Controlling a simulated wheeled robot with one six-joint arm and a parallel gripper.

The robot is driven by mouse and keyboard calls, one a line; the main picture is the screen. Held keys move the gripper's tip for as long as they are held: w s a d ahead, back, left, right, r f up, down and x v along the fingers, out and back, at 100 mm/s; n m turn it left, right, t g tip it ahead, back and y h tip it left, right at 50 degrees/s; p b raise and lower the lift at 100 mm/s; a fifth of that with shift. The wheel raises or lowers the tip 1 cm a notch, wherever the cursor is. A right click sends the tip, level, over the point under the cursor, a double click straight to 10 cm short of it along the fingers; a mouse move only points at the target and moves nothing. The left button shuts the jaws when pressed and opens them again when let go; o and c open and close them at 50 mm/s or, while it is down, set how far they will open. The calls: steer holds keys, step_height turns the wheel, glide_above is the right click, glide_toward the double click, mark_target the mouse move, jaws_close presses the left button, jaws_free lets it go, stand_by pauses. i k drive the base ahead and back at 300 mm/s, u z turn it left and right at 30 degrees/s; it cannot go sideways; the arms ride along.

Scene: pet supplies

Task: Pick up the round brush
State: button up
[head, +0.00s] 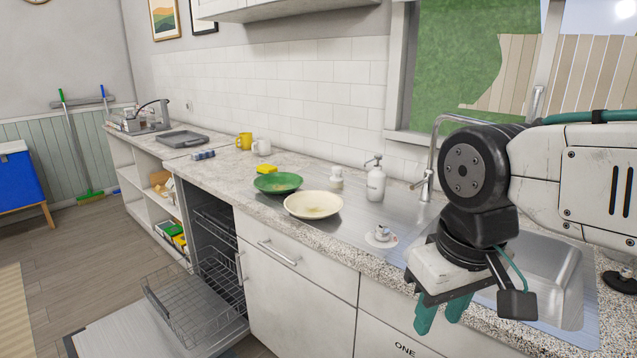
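A small, round, whitish object (336,178) with a knob-like top stands on the counter behind the cream plate, left of the soap dispenser; it looks like the round brush, but it is too small to be certain. Another small grey-white item (382,234) sits on a pale round disc near the counter's front edge, and I cannot tell what it is. My gripper (440,313) hangs at the front edge of the sink, to the right of and nearer than both. Its teal fingers point down and stand apart, with nothing seen between them.
The tap (428,165) rises behind my arm. The open dishwasher's rack (195,300) juts out at lower left.

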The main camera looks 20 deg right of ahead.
mark_target(336, 181)
steer(key=u, duration=0.25)
steer(key=k, duration=0.95)
steer(key=u, duration=1.15)
steer(key=i, duration=1.85)
steer(key=z, duration=0.6)
steer(key=i, duration=1)
steer(key=z, duration=1.6)
steer(key=i, duration=0.65)
steer(key=z, duration=0.6)
